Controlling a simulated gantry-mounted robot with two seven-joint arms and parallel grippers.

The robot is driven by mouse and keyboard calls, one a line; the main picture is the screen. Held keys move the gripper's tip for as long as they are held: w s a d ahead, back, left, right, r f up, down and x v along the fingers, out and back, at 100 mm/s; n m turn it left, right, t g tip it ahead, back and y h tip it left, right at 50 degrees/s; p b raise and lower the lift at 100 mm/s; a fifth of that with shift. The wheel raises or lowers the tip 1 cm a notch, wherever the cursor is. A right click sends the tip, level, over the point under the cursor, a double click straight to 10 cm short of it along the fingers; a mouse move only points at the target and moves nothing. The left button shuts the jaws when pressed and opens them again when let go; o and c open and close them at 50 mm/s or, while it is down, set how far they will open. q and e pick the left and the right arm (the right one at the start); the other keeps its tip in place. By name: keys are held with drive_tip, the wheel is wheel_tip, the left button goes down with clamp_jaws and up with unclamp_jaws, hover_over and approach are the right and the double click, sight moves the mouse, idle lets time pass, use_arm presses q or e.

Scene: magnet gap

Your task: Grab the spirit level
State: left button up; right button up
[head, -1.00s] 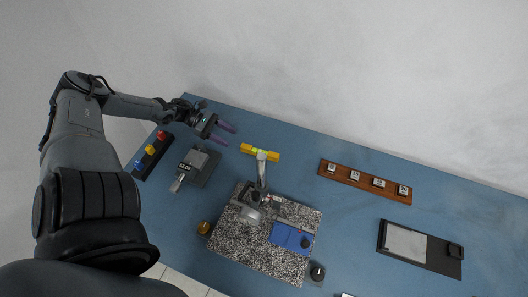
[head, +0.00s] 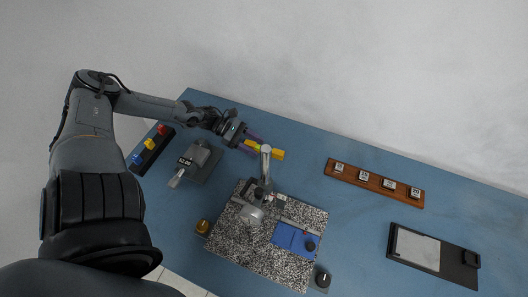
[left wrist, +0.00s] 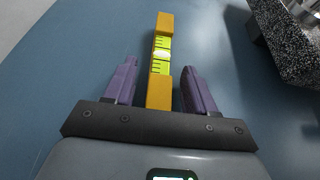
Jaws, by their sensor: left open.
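The yellow spirit level (head: 278,154) with its green vial lies near the middle of the blue table in the head view. A grey arm of the stand crosses in front of part of it there. My left gripper (head: 252,146) is at the level's left end, fingers pointing along it. In the left wrist view, the level (left wrist: 163,24) runs lengthwise between the two purple fingers of my open left gripper (left wrist: 159,66), with a gap on both sides. Whether the fingers are at the level's height is hard to tell. My right gripper is not in view.
A speckled granite plate (head: 228,243) with a metal stand (head: 264,185) is close to the level, the stand's arm reaching over it. A scale-like device (head: 206,158) and a colored-block rack (head: 150,150) sit left. A wooden strip (head: 375,183) lies right; table between is clear.

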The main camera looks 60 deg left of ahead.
use_arm(q)
drive_tip(key=shift+d, duration=0.1)
clamp_jaws()
idle(0.3)
drive_tip(key=shift+r, duration=0.1)
